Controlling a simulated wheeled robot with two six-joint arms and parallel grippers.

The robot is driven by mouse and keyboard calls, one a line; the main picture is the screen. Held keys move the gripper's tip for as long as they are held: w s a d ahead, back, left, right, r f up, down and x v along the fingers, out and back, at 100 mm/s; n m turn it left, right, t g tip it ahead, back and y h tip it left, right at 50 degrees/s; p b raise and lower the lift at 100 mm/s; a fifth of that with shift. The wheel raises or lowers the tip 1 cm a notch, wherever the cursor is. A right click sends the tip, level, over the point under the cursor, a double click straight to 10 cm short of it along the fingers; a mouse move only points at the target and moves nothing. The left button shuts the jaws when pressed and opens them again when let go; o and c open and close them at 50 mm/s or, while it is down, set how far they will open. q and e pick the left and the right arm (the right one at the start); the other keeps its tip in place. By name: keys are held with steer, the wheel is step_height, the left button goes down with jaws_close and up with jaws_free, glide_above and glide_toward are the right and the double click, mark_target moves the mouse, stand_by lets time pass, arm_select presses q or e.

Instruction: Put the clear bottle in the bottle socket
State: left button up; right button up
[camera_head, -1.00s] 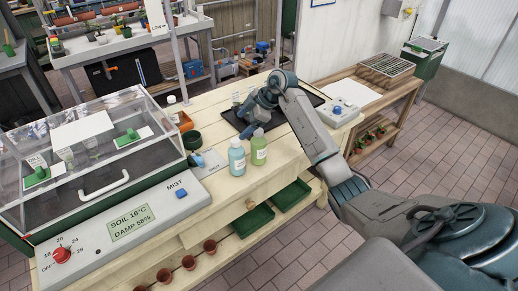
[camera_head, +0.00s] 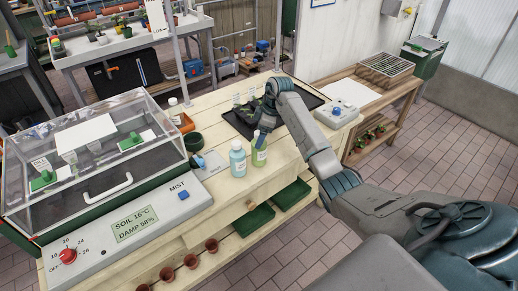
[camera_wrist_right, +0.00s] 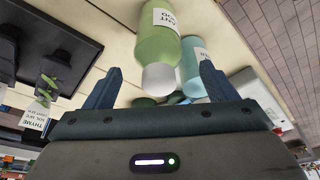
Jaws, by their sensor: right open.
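A translucent green bottle (camera_head: 259,155) with a white label and pale cap stands upright on the wooden bench. A light blue bottle (camera_head: 238,160) stands left of it. I cannot tell which bottle the task calls clear, and no socket is plainly recognisable. A smaller white-capped bottle (camera_head: 173,108) stands farther back. My right gripper (camera_head: 264,132) is open at the green bottle's top. In the right wrist view, the green bottle (camera_wrist_right: 158,48) shows between the right gripper's fingers (camera_wrist_right: 159,82), with the blue bottle (camera_wrist_right: 193,62) behind. My left gripper is out of view.
A clear-lidded propagator (camera_head: 100,215) fills the bench's left side. A white box with a blue knob (camera_head: 338,116) stands right.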

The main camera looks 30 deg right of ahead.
steer(key=p+x, duration=0.1)
steer(key=x, duration=0.3)
steer(key=shift+w, duration=0.1)
steer(key=shift+r, duration=0.1)
jaws_close()
